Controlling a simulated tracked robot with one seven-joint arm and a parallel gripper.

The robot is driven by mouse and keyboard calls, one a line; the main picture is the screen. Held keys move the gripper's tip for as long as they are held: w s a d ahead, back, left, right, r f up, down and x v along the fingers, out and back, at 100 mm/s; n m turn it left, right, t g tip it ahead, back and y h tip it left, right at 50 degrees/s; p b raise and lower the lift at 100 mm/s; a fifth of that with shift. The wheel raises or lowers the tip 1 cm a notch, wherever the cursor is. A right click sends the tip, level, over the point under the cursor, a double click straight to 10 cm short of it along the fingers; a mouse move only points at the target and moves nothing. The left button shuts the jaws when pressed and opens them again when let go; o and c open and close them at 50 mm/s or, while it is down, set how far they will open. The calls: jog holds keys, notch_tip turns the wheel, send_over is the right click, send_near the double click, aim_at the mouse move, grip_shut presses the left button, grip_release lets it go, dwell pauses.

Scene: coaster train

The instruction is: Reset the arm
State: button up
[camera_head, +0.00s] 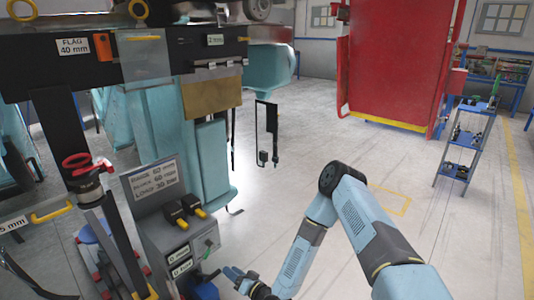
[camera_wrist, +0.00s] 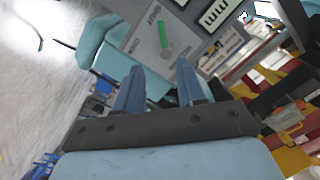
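My arm shows in the head view, bent at the elbow, with the forearm running down and left. My gripper (camera_head: 237,276) is low in the picture, in front of the grey control box (camera_head: 170,235). In the wrist view my gripper (camera_wrist: 158,76) has its two blue-grey fingers apart, with nothing between them. Beyond the fingers is a grey panel (camera_wrist: 149,42) with a green handle (camera_wrist: 165,35). I cannot tell how far the fingertips are from it.
The control box carries black-and-yellow switches (camera_head: 184,211) and stands close left of my gripper. Teal machine columns (camera_head: 207,165) rise behind it. A red panel (camera_head: 398,60) and a blue shelf cart (camera_head: 465,140) stand farther off. The pale floor (camera_head: 310,130) between is clear.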

jog(key=w+d+r+n+g+h, duration=0.2)
jog(key=w+d+r+n, duration=0.1)
jog(key=w+d+r, duration=0.4)
jog(key=w+d+r+n+g+h, duration=0.1)
jog(key=w+d+r+n+h, duration=0.15)
jog(key=w+r, duration=0.45)
jog(key=s+d+r+m+h, duration=0.1)
jog(key=s+d+r+h, duration=0.15)
jog(key=d+r, duration=0.65)
jog(key=s+d+r+m+h, duration=0.1)
jog(key=d+r+h, duration=0.35)
jog(key=r, duration=0.75)
jog(key=s+d+r+m+h, duration=0.1)
jog(key=s+d+r, duration=0.4)
jog(key=s+r, duration=0.25)
jog(key=s+d+r+m+h, duration=0.1)
jog(key=s+d+r+m, duration=0.1)
jog(key=s+d+r, duration=0.5)
jog(key=s+d+r+m+g, duration=0.1)
jog(key=s+r, duration=0.2)
jog(key=s, duration=0.6)
jog(key=s+d+r+m+g, duration=0.1)
jog(key=s+r, duration=0.2)
jog(key=s, duration=0.6)
jog(key=shift+s+d, duration=0.2)
jog(key=shift+s, duration=0.1)
